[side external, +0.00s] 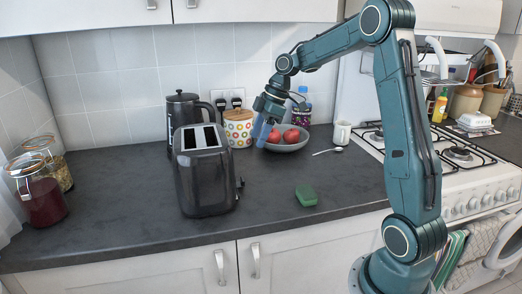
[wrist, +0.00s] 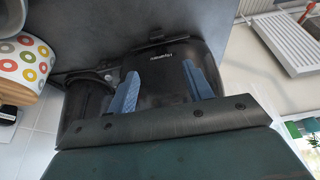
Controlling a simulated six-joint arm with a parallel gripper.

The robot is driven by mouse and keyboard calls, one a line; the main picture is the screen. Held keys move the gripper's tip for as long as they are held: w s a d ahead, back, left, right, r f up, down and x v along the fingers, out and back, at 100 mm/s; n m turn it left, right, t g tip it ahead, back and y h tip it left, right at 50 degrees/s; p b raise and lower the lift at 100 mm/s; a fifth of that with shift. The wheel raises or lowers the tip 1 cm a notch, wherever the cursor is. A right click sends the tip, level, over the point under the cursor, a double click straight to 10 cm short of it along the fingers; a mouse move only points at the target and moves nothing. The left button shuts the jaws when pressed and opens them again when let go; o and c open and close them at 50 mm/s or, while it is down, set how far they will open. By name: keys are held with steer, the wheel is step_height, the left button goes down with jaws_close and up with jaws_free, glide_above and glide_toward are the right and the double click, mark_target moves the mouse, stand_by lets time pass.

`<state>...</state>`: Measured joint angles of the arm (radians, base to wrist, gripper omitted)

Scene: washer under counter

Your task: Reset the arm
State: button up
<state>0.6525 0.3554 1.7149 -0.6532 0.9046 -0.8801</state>
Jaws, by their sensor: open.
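My gripper (side external: 262,133) is in the air above the dark counter (side external: 275,235), at the end of my bent teal arm. The toaster (wrist: 170,55) shows beyond and between the fingers there. Part of the fruit bowl (side external: 288,144) is close to the gripper in the side view.
A black kettle (side external: 183,110) stands behind the toaster. Jars (side external: 42,200) stand at left.

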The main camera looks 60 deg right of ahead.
steer(key=s+a+r+m+t+h, duration=0.1)
steer(key=s+a+r+m, duration=0.25)
steer(key=s+a, duration=0.45)
steer(key=s+a+r+m+h, duration=0.1)
steer(key=s+a+r+m, duration=0.25)
steer(key=s+a, duration=0.4)
steer(key=s+a+f+m+t+h, duration=0.1)
steer(key=s+a+m, duration=0.1)
steer(key=s, duration=0.6)
steer(key=shift+s+a+f, duration=0.25)
steer(key=shift+s+f, duration=0.05)
steer(key=shift+s, duration=0.1)
